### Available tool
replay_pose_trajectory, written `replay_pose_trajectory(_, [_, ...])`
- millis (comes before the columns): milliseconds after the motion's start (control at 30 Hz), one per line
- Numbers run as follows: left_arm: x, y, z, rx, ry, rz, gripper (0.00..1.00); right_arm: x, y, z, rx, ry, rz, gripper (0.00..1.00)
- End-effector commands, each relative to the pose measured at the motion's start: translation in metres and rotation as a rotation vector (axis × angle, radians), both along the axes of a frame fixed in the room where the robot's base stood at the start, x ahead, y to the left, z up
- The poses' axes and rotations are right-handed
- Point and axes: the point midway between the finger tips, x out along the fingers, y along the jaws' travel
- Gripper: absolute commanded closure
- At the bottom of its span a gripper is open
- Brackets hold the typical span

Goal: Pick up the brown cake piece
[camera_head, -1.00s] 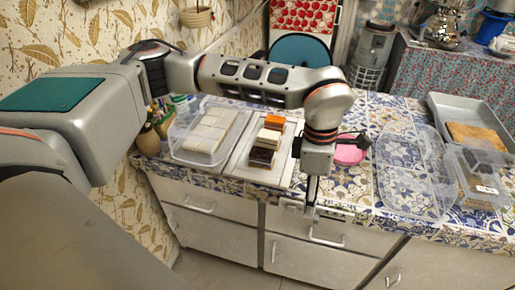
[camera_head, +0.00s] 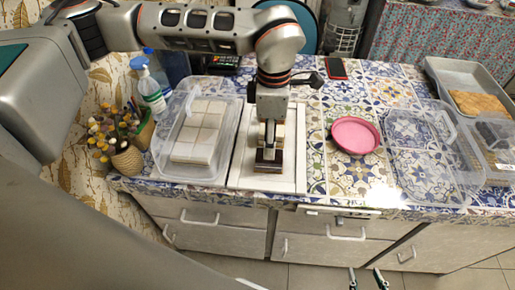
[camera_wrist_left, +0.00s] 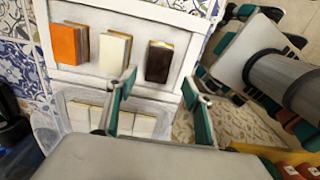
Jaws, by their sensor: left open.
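The brown cake piece (camera_head: 268,166), dark with a pale edge, sits on a white board (camera_head: 286,186) on the tiled counter. It also shows in the left wrist view (camera_wrist_left: 159,62), between and just beyond the spread fingertips of my left gripper (camera_wrist_left: 158,82). In the head view my left gripper (camera_head: 268,150) points down above the brown piece and partly covers it; I see no hold on it. A cream cake piece (camera_wrist_left: 115,53) and an orange one (camera_wrist_left: 70,44) stand in a row beside it, mostly hidden in the head view. My right gripper (camera_head: 367,279) is open and empty, low before the drawers.
A clear container with white cake squares (camera_head: 195,135) is left of the board. A pink plate (camera_head: 355,136) is to the right, then a clear plastic container (camera_head: 422,160) and a metal tray (camera_head: 440,72). A spray bottle (camera_head: 152,95) stands at the left.

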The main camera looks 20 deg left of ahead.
Motion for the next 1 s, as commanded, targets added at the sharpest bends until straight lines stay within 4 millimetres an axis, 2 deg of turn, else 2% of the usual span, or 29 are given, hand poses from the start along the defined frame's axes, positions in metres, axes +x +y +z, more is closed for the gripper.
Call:
replay_pose_trajectory(233, [0.000, 0.000, -0.008, 0.001, 0.001, 0.000, 0.49, 0.000, 0.000, -0.001, -0.001, 0.001, 0.000, 0.60])
replay_pose_trajectory(467, [-0.001, -0.002, -0.031, 0.000, 0.002, 0.000, 0.49, -0.001, -0.001, -0.002, -0.004, 0.003, 0.001, 0.60])
replay_pose_trajectory(800, [-0.001, -0.006, -0.074, 0.000, 0.003, 0.001, 0.49, -0.001, -0.001, -0.003, -0.005, 0.003, 0.001, 0.60])
replay_pose_trajectory(1000, [0.000, -0.006, -0.078, 0.000, 0.000, 0.001, 0.49, -0.001, -0.001, -0.003, -0.005, 0.002, 0.001, 0.60])
